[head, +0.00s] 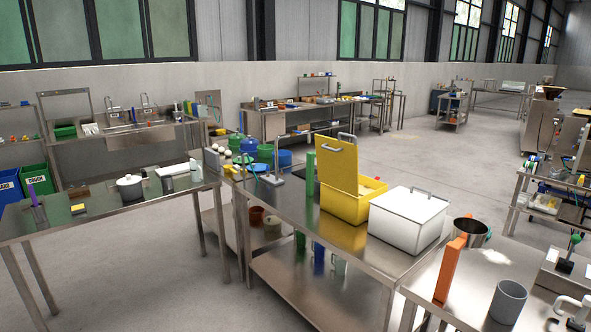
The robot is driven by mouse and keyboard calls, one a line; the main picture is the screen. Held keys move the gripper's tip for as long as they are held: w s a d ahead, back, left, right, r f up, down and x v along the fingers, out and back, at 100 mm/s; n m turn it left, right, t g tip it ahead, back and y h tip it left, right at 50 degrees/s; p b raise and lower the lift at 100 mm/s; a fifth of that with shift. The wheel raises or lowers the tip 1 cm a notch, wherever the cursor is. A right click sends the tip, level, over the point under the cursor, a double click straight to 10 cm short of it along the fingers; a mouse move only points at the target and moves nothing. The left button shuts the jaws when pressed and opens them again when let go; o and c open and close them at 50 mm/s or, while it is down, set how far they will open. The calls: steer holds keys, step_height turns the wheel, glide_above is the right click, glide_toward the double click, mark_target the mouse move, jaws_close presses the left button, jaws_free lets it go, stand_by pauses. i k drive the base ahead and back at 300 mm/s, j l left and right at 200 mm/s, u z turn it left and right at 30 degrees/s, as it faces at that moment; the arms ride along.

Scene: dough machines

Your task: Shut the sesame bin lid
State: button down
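A yellow bin (345,207) stands on a steel table in the middle of the head view. Its yellow lid (337,165) is hinged up and stands nearly upright, with a grey handle near its top. Something yellow shows inside the open bin, too small to make out. A white bin (407,221) stands right beside it on the right, with its lid (409,203) down and a grey handle on top. I can read no label on either bin, so I cannot tell by name which holds sesame; only the yellow one is open. My gripper is not in view.
An orange upright block (449,269), a metal pitcher (471,233) and a grey cup (507,302) stand at front right. Open floor (140,270) lies between the tables at left.

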mark_target(337, 161)
steer(key=i+l, duration=0.25)
steer(key=i, duration=0.2)
steer(key=i+l, duration=0.25)
steer(key=i, duration=0.2)
